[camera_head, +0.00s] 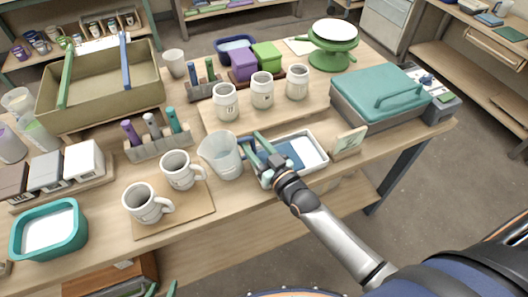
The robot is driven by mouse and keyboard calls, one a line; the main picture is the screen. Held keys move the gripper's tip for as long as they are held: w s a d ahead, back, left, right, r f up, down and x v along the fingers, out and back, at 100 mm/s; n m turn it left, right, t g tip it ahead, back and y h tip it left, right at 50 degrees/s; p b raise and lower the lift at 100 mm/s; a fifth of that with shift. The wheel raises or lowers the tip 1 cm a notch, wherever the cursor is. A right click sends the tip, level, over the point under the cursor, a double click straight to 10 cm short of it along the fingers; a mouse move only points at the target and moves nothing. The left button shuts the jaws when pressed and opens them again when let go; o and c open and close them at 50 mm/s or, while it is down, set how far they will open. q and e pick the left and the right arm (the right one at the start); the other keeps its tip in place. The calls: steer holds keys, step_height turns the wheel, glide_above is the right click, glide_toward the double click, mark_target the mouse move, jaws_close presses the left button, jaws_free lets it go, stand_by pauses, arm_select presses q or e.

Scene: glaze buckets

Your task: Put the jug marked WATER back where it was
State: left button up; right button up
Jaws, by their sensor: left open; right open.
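A translucent jug (219,157) stands upright at the table's front, right of two mugs. No WATER marking is legible on it. My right gripper (256,149) is open just to the right of the jug, over the left end of a white tray (322,150) with something blue in it. Its fingers are close to the jug's right side; I cannot tell whether they touch it or surround a handle. More clear vessels (38,134) stand at the far left.
Two white mugs (147,203) stand on a board (192,219). A rack of coloured handles (158,146) stands behind them. Several white cups (262,91) stand behind the jug. A small upright card (348,142) and a teal-lidded box (375,92) are at right.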

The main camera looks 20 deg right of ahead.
steer(key=v, duration=1.2)
steer(key=shift+d+r, duration=0.1)
steer(key=shift+r, duration=0.1)
